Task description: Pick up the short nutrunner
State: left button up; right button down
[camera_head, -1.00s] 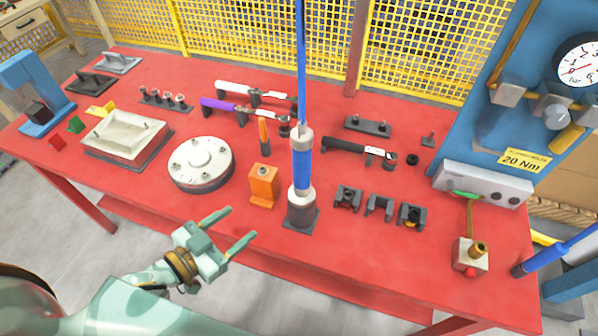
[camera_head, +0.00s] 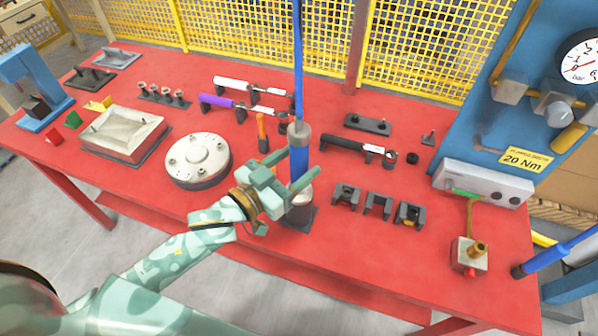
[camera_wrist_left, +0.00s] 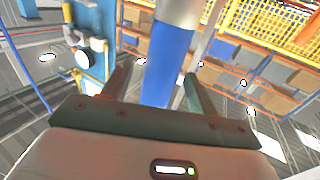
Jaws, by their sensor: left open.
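The upright blue-and-grey tool (camera_head: 299,158), which I take to be the short nutrunner, stands in a dark-based holder (camera_head: 303,216) on the red table, with a thin blue line rising from its top. My left gripper (camera_head: 300,185) is open at its lower body, and one finger crosses in front of it. In the left wrist view the blue body (camera_wrist_left: 166,70) with its grey collar shows between the two spread fingers (camera_wrist_left: 160,95). I cannot tell whether either finger touches it. My right gripper is not in view.
A round grey flange (camera_head: 197,160) and a metal housing (camera_head: 122,135) lie to the left. Several dark clamp blocks (camera_head: 378,205) stand close on the right. Torque wrenches (camera_head: 245,105) lie behind. A grey control box (camera_head: 483,184) and another blue tool (camera_head: 555,252) are further right.

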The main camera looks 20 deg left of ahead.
pick_arm(q)
jog(key=x, duration=0.3)
jog(key=shift+w+f, duration=0.1)
jog(key=shift+w, duration=0.05)
grip_shut()
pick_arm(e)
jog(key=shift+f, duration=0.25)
